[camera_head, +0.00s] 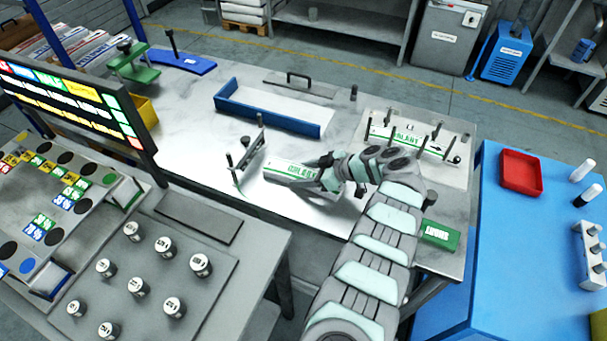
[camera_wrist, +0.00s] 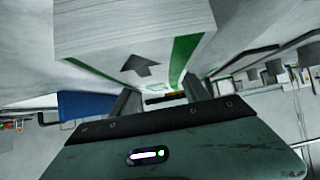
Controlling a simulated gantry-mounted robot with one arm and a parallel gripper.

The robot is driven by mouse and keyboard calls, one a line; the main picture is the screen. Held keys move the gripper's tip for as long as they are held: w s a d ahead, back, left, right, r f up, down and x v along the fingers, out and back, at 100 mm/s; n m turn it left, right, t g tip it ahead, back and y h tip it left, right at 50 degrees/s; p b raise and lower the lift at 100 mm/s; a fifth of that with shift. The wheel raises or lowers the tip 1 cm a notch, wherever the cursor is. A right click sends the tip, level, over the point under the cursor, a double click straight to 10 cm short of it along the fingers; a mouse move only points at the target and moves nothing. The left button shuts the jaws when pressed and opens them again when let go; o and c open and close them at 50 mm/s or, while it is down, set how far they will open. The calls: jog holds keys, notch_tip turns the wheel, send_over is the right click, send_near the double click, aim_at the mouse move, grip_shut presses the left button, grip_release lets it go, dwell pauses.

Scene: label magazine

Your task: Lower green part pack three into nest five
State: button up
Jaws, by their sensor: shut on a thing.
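My gripper (camera_head: 330,178) is shut on a white pack with a green printed stripe (camera_head: 292,172), over the middle of the pale bench. In the wrist view the pack (camera_wrist: 125,35) fills the upper middle, with a dark arrow and a green edge band, between my two fingers (camera_wrist: 165,97). A similar white pack with green print (camera_head: 408,137) lies among upright pins on a pale plate (camera_head: 437,173) at the right. Upright posts (camera_head: 262,133) stand just behind and left of the held pack. I cannot read pack or nest numbers, and cannot tell which place is nest five.
A blue-edged tray (camera_head: 270,119) lies behind the held pack. A green box (camera_head: 440,235) sits at the bench's right front. A lit display board (camera_head: 75,95) and a plate with several small cans (camera_head: 185,293) are at left. A blue cabinet (camera_head: 500,240) stands right.

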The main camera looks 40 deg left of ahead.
aim_at(303, 174)
notch_tip(303, 174, up, 20)
jog(key=p, duration=0.4)
jog(key=shift+f, duration=0.1)
dwell(0.5)
